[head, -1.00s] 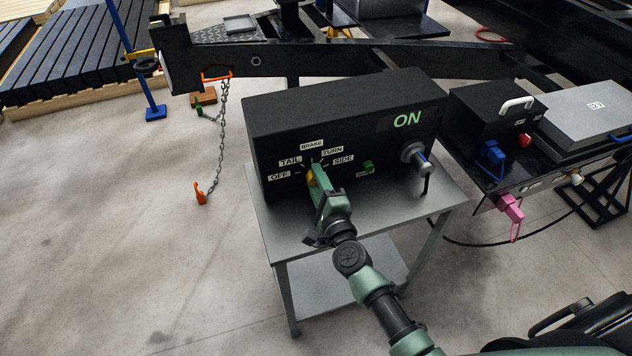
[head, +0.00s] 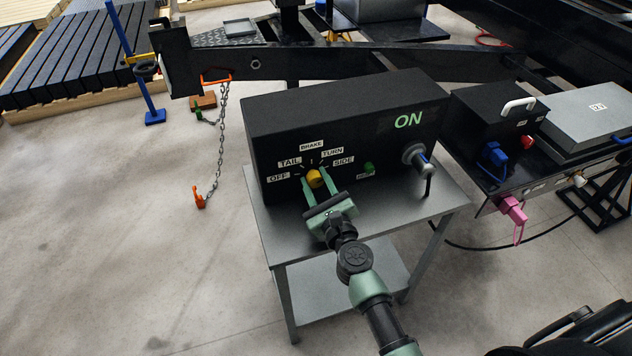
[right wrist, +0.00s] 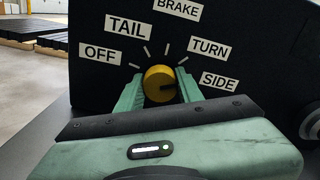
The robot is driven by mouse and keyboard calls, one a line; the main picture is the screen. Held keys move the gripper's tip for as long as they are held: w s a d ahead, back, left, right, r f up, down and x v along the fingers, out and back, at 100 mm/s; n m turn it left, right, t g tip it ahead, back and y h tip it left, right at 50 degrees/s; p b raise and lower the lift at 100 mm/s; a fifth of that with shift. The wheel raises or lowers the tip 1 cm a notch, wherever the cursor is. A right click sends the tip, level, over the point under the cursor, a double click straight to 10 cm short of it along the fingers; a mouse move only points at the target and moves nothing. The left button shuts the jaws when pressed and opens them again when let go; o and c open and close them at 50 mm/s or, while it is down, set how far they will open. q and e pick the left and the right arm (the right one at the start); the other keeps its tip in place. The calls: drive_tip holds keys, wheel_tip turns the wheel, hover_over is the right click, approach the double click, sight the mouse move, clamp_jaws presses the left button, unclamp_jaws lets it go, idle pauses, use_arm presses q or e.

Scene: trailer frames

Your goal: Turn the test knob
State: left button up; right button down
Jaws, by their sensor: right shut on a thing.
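The yellow test knob (head: 314,178) is on the front of a black box (head: 345,125). Labels OFF, TAIL, BRAKE, TURN and SIDE fan around it. My left gripper is not in view.
The box stands on a grey metal table (head: 405,212). A green switch (head: 369,167) and a plug with a lever (head: 417,158) are right of the knob, with a lit ON above. A black unit (head: 495,115) stands close on the right.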

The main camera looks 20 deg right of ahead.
drive_tip(key=shift+f+m, duration=0.15)
drive_tip(key=shift+m, duration=1.05)
drive_tip(key=c, duration=0.9)
unclamp_jaws()
drive_tip(key=shift+s, duration=0.1)
drive_tip(key=s+b, duration=0.1)
drive_tip(key=s, duration=0.6)
drive_tip(key=shift+d, duration=0.1)
drive_tip(key=shift+s, duration=0.35)
